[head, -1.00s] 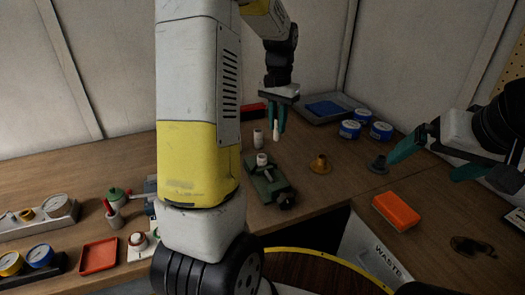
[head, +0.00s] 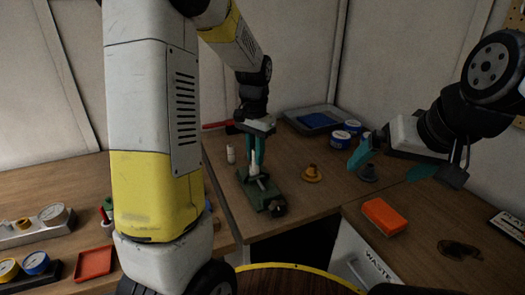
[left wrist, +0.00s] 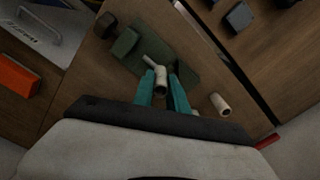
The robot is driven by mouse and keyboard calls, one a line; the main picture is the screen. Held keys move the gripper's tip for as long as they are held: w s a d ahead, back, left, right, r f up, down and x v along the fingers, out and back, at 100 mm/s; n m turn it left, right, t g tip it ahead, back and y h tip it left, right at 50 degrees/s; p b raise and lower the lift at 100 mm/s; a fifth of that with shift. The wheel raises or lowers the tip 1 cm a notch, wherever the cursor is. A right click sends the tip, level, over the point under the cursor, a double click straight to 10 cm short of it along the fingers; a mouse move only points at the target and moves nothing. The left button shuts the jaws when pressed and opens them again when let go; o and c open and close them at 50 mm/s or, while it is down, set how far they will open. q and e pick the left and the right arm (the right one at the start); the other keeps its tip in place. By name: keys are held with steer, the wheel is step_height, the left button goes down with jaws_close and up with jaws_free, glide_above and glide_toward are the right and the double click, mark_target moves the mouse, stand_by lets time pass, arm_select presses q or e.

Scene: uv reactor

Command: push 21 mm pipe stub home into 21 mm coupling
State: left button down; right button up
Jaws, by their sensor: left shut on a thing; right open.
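My left gripper (head: 255,158) points down over the green vise (head: 262,200) and is shut on the pale pipe stub (head: 253,161). In the left wrist view the stub (left wrist: 161,82) stands between the teal fingers, above the green vise (left wrist: 125,44). The coupling in the vise is mostly hidden by stub and fingers, so I cannot tell whether they touch or how deep the stub sits. My right gripper (head: 391,163) is open and empty, above the bench at the right.
Another pale fitting (head: 231,154) stands behind-left of the vise. A brown flanged fitting (head: 312,174) and a grey one (head: 368,172) stand to the right.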

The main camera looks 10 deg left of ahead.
mark_target(254, 157)
arm_select(q)
steer(key=w, duration=0.1)
steer(key=w+a, duration=0.1)
steer(key=w, duration=0.3)
steer(key=shift+a+f, duration=0.25)
steer(key=shift+f, duration=1.75)
steer(key=shift+f, duration=0.15)
steer(key=c, duration=1.3)
jaws_free()
